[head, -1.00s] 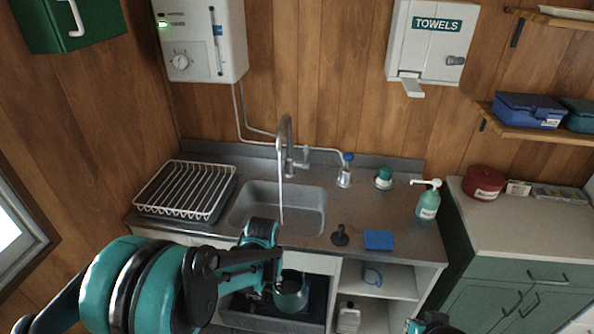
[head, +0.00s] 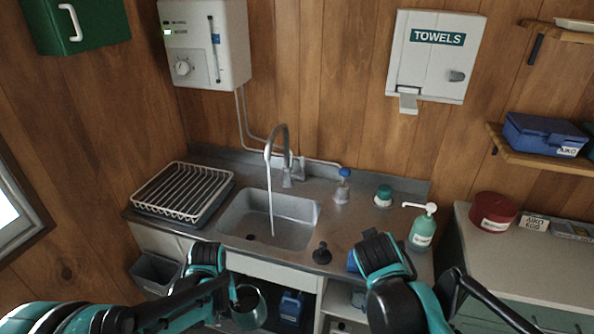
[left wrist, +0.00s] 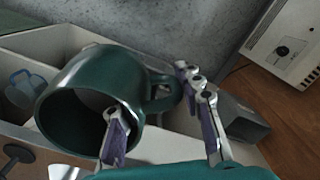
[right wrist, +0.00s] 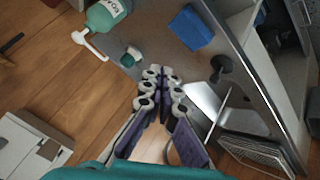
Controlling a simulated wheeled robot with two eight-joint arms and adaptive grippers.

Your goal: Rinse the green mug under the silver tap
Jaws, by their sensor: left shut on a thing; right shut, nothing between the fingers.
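The dark green mug (head: 248,309) is in my left gripper (head: 235,297), in front of the sink cabinet and apart from the tap. In the left wrist view the mug (left wrist: 78,88) has one finger inside its mouth and the other outside near the handle. The silver tap (head: 283,138) stands behind the sink (head: 262,217), with a stream of water (head: 270,200) falling into the basin. My right gripper (right wrist: 163,80) is shut and empty over the counter's right part; its fingertips are unclear in the head view.
A drying rack (head: 182,190) stands left of the sink. A black plug (head: 321,254), a blue sponge (right wrist: 191,28) partly hidden in the head view, a soap bottle (head: 423,230) and a green-lidded jar (head: 383,197) are on the right. A towel dispenser (head: 432,60) hangs above.

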